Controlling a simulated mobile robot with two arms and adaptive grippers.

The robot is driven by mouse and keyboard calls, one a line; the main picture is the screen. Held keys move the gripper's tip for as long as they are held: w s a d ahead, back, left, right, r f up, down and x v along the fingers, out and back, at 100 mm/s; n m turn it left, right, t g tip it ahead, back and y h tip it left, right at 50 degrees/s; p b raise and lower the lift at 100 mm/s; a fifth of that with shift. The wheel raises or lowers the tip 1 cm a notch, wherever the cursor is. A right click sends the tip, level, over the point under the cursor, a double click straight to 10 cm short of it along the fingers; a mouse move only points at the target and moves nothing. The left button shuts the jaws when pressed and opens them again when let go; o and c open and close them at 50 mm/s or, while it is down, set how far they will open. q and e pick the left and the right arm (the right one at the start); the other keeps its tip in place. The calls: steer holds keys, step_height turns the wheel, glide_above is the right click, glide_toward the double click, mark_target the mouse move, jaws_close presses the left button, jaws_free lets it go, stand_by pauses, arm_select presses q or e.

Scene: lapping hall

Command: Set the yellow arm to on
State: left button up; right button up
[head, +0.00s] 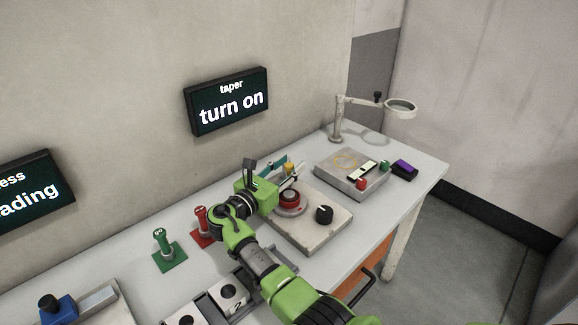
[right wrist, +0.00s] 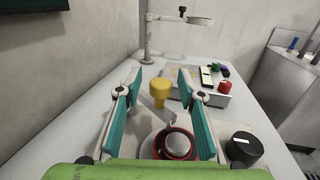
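The yellow arm shows in the right wrist view as a yellow knob (right wrist: 158,91) on a flat grey bar, beside a red-ringed round button (right wrist: 176,144). In the head view its yellow knob (head: 289,167) is partly hidden behind my right gripper (head: 283,173). My right gripper is open, and its teal-padded fingers (right wrist: 160,84) stand apart on both sides of the knob with visible gaps. I cannot tell which setting the arm is at. My left gripper is not in view.
The panel (head: 325,228) also carries a black dial (head: 324,213). A dark sign (head: 228,100) above reads "taper turn on". Green (head: 163,245) and red (head: 203,226) upright handles stand left. Another box (head: 350,180) and a ring-topped stand (head: 337,120) are at the far end.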

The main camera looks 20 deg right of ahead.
mark_target(289, 164)
step_height(289, 164, up, 10)
stand_by(0.6)
